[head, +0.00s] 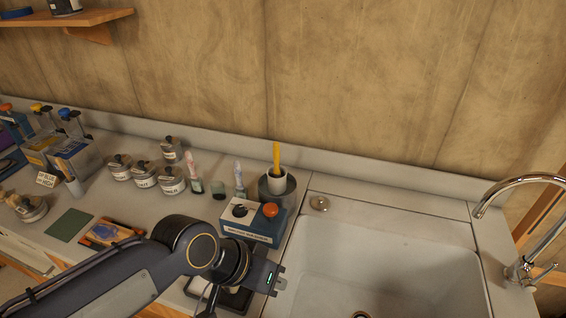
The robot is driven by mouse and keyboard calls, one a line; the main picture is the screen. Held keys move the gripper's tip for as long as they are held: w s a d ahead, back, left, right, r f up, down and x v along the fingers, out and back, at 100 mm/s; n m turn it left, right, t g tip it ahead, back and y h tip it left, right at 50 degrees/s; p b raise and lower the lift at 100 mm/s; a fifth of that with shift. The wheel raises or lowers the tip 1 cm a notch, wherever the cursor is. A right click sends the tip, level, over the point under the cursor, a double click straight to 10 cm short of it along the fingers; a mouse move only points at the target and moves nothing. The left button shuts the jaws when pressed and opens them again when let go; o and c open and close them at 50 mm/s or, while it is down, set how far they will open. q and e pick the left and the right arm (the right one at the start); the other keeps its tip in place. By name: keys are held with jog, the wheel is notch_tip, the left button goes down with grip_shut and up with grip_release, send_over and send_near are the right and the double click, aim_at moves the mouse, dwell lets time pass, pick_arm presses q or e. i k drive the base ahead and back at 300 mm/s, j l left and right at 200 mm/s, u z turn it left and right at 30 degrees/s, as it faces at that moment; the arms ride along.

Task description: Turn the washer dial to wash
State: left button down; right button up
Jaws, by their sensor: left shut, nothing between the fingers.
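The washer (262,236) is a small blue box with a white label on its front. It stands on the counter just left of the sink. On its top are a white panel with a dark dial (240,210) and an orange knob (270,209). The dial's setting is too small to read. My left gripper (277,281) is shut and empty, in front of the washer and apart from the dial. My left wrist covers part of the counter in front of the box. My right gripper is not in view.
A grey pot with a white cup and yellow handle (276,160) stands behind the washer. Several lidded tins (172,181) and small bottles (239,179) stand to the left. The sink (385,270) and a chrome tap (522,270) are to the right.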

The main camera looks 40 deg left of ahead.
aim_at(239, 211)
jog(key=u, duration=1.35)
